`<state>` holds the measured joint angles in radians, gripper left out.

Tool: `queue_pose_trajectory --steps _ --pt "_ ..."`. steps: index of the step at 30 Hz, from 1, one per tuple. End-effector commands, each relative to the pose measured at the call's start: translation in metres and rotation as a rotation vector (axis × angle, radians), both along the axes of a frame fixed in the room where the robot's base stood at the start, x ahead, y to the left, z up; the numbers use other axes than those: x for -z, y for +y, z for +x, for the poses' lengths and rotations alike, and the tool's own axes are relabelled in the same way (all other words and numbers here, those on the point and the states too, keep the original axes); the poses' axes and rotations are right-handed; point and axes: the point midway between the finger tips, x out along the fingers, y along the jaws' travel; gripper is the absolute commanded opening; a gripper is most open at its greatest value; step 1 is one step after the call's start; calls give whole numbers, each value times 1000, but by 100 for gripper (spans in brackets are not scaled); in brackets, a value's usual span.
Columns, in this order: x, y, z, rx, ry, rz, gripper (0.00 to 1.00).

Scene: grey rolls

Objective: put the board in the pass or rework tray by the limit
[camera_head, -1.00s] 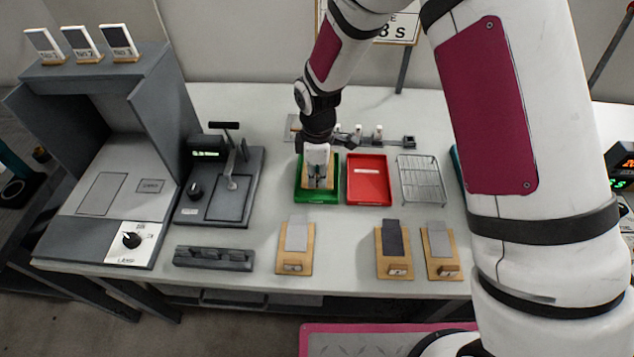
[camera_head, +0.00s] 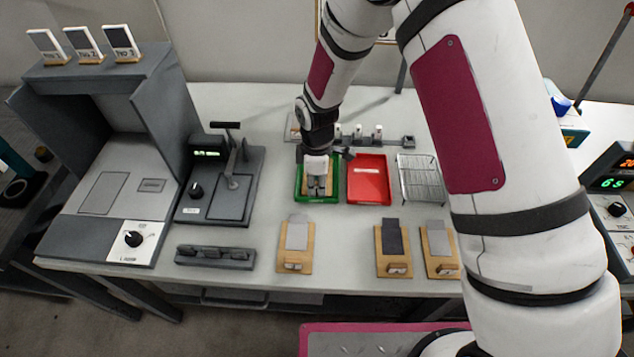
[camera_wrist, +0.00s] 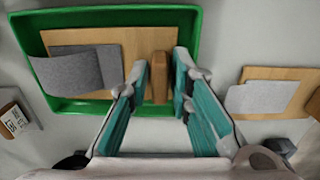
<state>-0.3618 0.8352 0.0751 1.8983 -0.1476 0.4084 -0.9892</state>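The board, a wooden plate with a grey sheet on it and a brown handle block, is inside the green tray. It shows in the wrist view (camera_wrist: 125,42), where the grey sheet overlaps the left wall of the tray (camera_wrist: 198,30). In the head view the green tray (camera_head: 299,192) is mostly under my gripper (camera_head: 317,186). In the wrist view my gripper (camera_wrist: 161,70) has its two fingers on either side of the handle block (camera_wrist: 161,80), with a narrow gap showing at the left finger. I cannot tell whether the board rests fully on the tray floor.
A red tray (camera_head: 368,194) and a wire rack (camera_head: 420,192) stand to the right. Several other boards lie along the front, one nearest (camera_head: 295,262). A grey measuring fixture (camera_head: 212,206) and a dark lamp booth (camera_head: 165,120) stand to the left.

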Motion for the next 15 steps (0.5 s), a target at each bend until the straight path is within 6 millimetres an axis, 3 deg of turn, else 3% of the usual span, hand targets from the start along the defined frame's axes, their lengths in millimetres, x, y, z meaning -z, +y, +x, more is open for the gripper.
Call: queue_pose_trajectory --steps 8,15 --pt "-15 0 1 0 -2 2 20" --pt "-63 0 2 1 -5 3 20"
